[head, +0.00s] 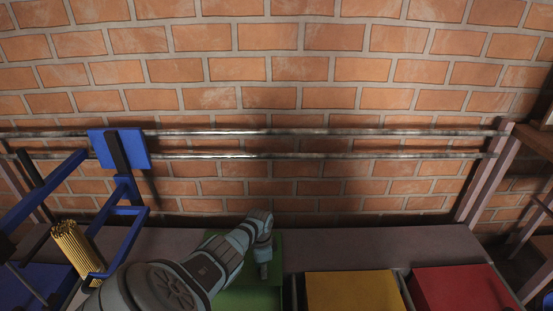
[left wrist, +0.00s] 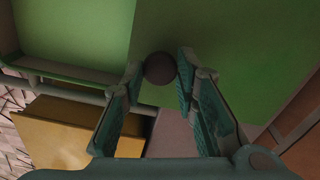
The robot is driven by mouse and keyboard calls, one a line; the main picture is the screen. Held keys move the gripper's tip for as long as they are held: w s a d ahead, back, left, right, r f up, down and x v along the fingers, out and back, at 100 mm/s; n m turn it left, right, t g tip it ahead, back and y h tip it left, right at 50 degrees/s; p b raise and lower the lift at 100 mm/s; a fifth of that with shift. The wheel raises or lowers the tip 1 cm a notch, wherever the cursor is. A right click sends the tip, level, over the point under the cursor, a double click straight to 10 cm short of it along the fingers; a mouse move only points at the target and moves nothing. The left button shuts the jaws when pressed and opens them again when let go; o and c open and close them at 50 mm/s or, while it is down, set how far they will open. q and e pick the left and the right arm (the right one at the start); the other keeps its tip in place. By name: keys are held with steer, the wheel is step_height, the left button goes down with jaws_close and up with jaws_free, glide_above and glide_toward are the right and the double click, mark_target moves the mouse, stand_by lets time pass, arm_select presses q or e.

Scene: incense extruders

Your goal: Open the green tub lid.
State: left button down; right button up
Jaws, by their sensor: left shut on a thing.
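The green tub lid (head: 273,250) is in the lower middle of the head view, partly hidden by my left arm. Its far edge stands higher in the picture than the yellow lid beside it, and it looks tilted up. In the left wrist view the lid (left wrist: 240,65) fills the upper right, with a dark round knob (left wrist: 159,68) on it. My left gripper (left wrist: 160,80) has its fingertips on either side of this knob and is shut on it. The gripper (head: 263,268) also shows at the lid in the head view. My right gripper is out of view.
A yellow lid (head: 353,290) and a red lid (head: 462,289) lie to the right of the green one. A blue frame (head: 125,190) with a bundle of yellow sticks (head: 76,250) stands at left. Metal rails (head: 320,133) run along the brick wall behind.

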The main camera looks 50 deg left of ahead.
arm_select(q)
steer(key=shift+w+a, duration=0.15)
steer(key=shift+a, duration=0.05)
steer(key=c, duration=1.3)
jaws_free()
step_height(320, 180, up, 12)
